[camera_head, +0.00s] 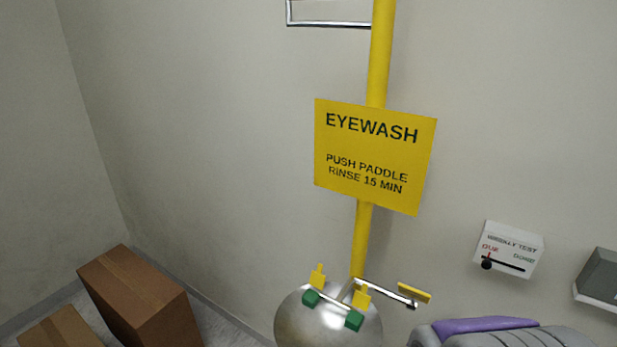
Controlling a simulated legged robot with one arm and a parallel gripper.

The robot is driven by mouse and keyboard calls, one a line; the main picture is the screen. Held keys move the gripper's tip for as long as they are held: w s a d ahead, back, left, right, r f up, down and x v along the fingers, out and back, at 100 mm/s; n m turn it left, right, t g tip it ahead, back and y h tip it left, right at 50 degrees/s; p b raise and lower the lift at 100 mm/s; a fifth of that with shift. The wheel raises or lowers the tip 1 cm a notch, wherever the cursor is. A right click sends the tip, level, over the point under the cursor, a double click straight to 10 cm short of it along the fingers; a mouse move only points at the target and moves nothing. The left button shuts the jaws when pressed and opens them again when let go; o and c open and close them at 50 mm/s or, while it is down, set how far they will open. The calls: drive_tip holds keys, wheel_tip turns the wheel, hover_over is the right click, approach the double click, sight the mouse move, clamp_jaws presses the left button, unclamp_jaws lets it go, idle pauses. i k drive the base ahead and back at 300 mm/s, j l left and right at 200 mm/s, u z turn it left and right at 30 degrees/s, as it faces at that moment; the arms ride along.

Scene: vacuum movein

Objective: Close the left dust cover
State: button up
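An eyewash bowl (305,326), round and shiny metal, stands at the bottom centre in front of a yellow pipe (362,240). Two green spray heads sit over it. The left dust cover (318,276) is a small yellow flap standing upright by the left green head (311,299). The right dust cover (361,297) also stands upright by the right green head (353,320). Both covers look open. No gripper fingers show in the view. A grey and purple ribbed shape at the bottom right may be part of my arm.
A yellow paddle (415,292) on a metal lever sticks out right of the bowl. A yellow EYEWASH sign (374,156) hangs on the pipe. A white weekly test box (509,250) and a grey box (599,280) are on the right wall. Cardboard boxes (140,300) stand lower left.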

sight(317, 280)
drive_tip(key=i+j+z, duration=0.2)
drive_tip(key=j, duration=0.45)
drive_tip(key=i+j+z, duration=0.2)
drive_tip(key=j, duration=0.5)
drive_tip(key=j+z, duration=0.2)
drive_tip(key=j, duration=0.45)
drive_tip(key=k, duration=0.05)
